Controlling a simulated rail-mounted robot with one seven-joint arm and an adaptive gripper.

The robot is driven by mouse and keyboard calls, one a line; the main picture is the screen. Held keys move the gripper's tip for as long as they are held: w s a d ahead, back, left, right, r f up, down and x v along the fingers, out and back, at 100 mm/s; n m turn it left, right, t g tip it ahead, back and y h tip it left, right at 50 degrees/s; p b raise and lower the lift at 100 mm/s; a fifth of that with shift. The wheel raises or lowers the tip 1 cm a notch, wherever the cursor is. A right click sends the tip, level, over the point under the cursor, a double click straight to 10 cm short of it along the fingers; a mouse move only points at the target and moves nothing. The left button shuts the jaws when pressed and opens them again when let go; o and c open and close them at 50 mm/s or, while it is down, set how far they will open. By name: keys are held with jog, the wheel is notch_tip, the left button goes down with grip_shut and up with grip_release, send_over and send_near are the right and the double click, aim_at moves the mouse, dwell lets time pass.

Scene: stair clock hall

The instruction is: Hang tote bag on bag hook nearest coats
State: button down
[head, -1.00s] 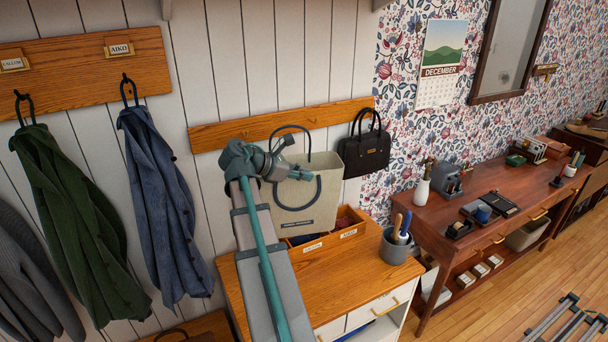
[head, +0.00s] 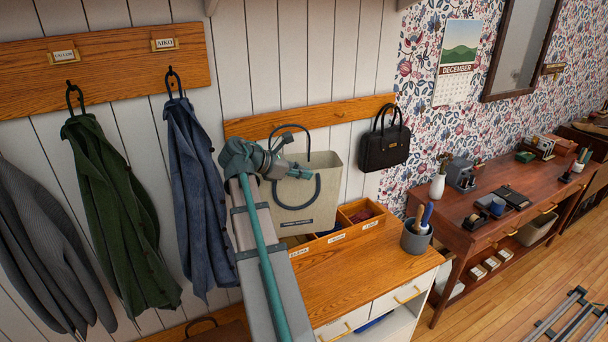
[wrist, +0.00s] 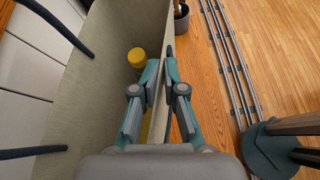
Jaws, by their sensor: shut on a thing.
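The cream tote bag (head: 338,178) has dark looped handles and hangs upright in front of the wooden hook rail (head: 367,108). My gripper (head: 312,174) is shut on the bag's upper edge, which also shows in the wrist view between the fingertips (wrist: 160,75). The wrist view looks into the open tote bag (wrist: 95,85), where a yellow item (wrist: 137,57) shows. The rear handle loop stands up in front of the rail's left part. Any hook behind the bag is hidden, and I cannot tell whether the handle touches one.
Grey, green and blue coats (head: 195,190) hang at the left. A black handbag (head: 385,147) hangs at the rail's right end. Below are a cabinet (head: 375,265), a divided wooden box (head: 352,236) and a grey pen cup (head: 416,240). A desk (head: 470,235) stands at the right.

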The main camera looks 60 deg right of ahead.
jog(key=w+d+f+b, duration=0.3)
jog(key=w+d+b, duration=0.1)
jog(key=w, duration=0.4)
jog(key=shift+w+d+f, duration=0.15)
jog(key=shift+w+d, duration=0.15)
dwell(1.5)
dwell(0.6)
